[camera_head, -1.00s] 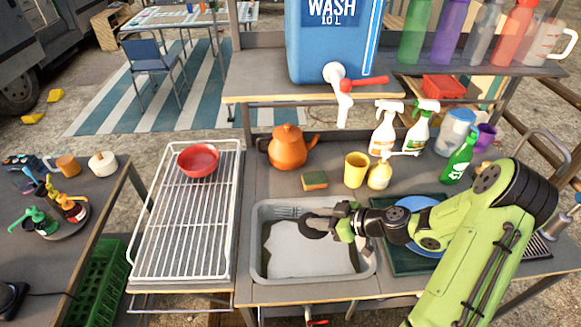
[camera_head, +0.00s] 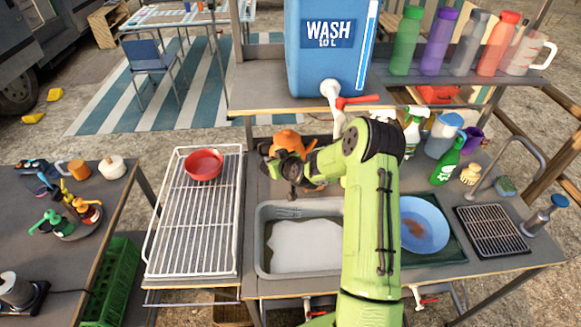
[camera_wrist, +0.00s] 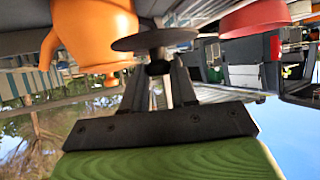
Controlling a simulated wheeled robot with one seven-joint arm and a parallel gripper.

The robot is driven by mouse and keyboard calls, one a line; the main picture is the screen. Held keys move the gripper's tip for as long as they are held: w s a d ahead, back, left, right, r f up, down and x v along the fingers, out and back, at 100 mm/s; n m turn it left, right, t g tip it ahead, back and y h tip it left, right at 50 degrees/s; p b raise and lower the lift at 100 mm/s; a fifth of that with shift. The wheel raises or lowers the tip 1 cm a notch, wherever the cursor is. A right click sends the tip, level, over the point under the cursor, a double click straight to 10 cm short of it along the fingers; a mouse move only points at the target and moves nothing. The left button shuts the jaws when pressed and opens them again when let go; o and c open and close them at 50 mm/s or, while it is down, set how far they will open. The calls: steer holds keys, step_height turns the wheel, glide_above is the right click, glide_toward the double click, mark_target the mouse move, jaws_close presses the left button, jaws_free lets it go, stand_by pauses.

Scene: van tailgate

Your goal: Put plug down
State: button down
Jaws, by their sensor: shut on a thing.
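The plug (camera_wrist: 155,40) is a dark flat disc with a short stem. In the wrist view my gripper (camera_wrist: 158,68) is shut on the stem, and the disc is beyond the fingertips. In the head view my gripper (camera_head: 288,165) is raised behind the sink basin, in front of the orange teapot (camera_head: 290,138) and partly covering it. The plug is small and dark there and hard to separate from the fingers. The sink basin (camera_head: 268,212) has pale, cloudy contents, and my arm hides its right side.
A white wire rack (camera_head: 190,235) with a red bowl (camera_head: 203,163) stands left of the sink. The blue wash container (camera_head: 325,60) with its tap is on the shelf behind. A blue plate (camera_head: 425,222) and green bottle (camera_head: 447,160) are on the right.

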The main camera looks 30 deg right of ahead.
steer(key=shift+w, duration=0.25)
step_height(320, 180, down, 10)
steer(key=shift+d+r, duration=0.1)
steer(key=shift+r, duration=0.05)
steer(key=shift+b, duration=0.3)
steer(key=c, duration=0.9)
jaws_free()
